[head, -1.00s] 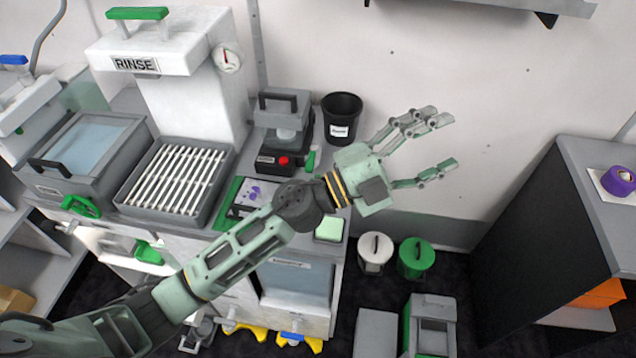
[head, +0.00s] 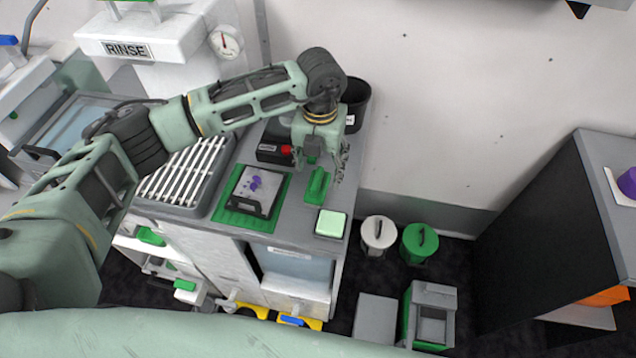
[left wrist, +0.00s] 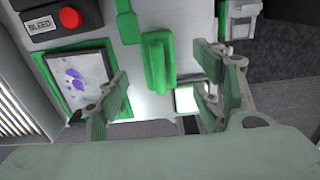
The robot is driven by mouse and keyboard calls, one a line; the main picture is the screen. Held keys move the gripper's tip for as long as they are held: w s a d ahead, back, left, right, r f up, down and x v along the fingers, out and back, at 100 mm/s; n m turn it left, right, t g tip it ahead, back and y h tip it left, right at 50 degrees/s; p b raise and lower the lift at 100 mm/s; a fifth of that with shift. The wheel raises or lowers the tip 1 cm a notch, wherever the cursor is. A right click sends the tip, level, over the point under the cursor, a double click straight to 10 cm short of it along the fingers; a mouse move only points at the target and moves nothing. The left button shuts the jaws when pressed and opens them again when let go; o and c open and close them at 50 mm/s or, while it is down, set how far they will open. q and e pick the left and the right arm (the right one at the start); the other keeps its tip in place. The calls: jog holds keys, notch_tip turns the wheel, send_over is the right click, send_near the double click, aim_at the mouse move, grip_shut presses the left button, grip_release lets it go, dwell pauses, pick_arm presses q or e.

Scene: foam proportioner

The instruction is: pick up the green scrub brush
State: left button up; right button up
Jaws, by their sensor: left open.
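The green scrub brush (head: 317,185) lies on the grey counter, right of the green mat and behind the pale green pad. In the left wrist view the brush (left wrist: 158,62) lies beyond the fingers, roughly between their lines. My left gripper (head: 320,165) points down over the counter at the brush's far end, and its fingers partly cover that area. In the left wrist view the left gripper (left wrist: 160,95) is open, fingers wide apart, with nothing between them. My right gripper is not seen; a pale green part of my own body crosses the bottom of the head view.
A green mat (head: 222,214) with a purple-marked plate lies left of the brush. The box with a red button (head: 270,152), a black bin (head: 355,105) and the pale green pad (head: 331,223) stand close by. The counter's right edge is near.

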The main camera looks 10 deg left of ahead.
aim_at(317, 177)
pick_arm(q)
jog(key=f, duration=0.1)
jog(key=f+p, duration=0.1)
jog(key=f, duration=0.1)
jog(key=f+p, duration=0.1)
jog(key=shift+s+a+f, duration=0.15)
jog(key=shift+s+f, duration=0.1)
jog(key=shift+f, duration=0.6)
jog(key=c, duration=1.3)
jog(key=shift+o, duration=0.2)
jog(key=shift+w+r, duration=0.1)
jog(key=shift+r, duration=0.05)
